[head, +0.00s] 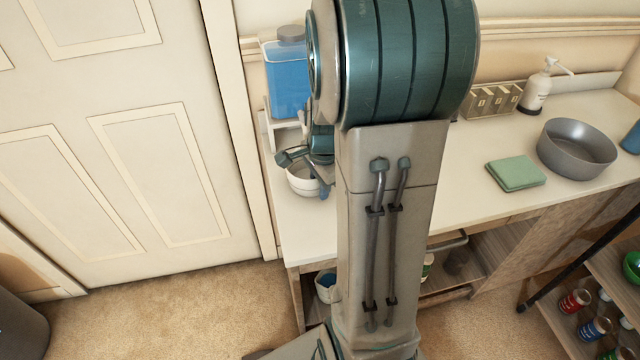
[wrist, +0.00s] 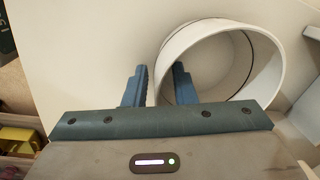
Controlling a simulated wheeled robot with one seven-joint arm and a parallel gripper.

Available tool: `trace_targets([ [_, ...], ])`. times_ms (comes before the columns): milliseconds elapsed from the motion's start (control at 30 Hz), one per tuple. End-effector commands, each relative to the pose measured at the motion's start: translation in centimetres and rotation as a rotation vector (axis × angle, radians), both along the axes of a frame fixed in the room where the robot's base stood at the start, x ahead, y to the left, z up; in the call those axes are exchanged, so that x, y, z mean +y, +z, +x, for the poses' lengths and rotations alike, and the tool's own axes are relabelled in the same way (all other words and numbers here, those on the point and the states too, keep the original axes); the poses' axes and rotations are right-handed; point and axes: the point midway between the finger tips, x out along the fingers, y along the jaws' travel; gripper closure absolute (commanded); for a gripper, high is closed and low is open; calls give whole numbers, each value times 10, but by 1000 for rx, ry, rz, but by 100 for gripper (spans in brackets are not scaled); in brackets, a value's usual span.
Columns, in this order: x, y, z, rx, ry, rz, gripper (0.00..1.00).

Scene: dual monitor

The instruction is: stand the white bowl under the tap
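The white bowl (head: 303,180) stands on the counter at the foot of the water dispenser, partly hidden by my arm. In the wrist view, the bowl (wrist: 245,65) shows its open top. My gripper (wrist: 160,85) straddles the near-left wall of the bowl, one finger outside and one inside. A narrow gap shows between the outer finger and the wall. The dispenser (head: 287,82) has a blue tank, a grey cap and a white stand. Its tap is hidden behind my arm, so I cannot tell whether the bowl is under it.
On the counter (head: 440,190) to the right are a green cloth (head: 516,173), a grey basin (head: 577,150), a pump bottle (head: 537,90) and a sectioned box (head: 492,101). A shelf rack with cans (head: 575,302) stands at lower right. A door (head: 130,130) is at left.

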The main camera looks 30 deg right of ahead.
Motion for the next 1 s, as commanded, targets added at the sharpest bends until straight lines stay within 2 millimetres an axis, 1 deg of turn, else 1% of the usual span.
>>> trace_targets([
  [167,0,32,-2,-6,2,-2,76],
  [300,0,64,-6,-6,0,-2,76],
  [400,-1,85,-8,-6,1,-2,76],
  [500,-1,101,-10,-4,1,-1,76],
  [600,-1,112,-12,-3,1,-1,76],
  [733,2,120,-14,-3,16,-2,76],
  [767,4,121,-15,-4,33,-3,76],
  [867,18,124,-22,-9,156,-13,76],
  [967,42,127,-34,-22,378,-37,76],
  [1000,52,127,-41,-27,485,-49,76],
])
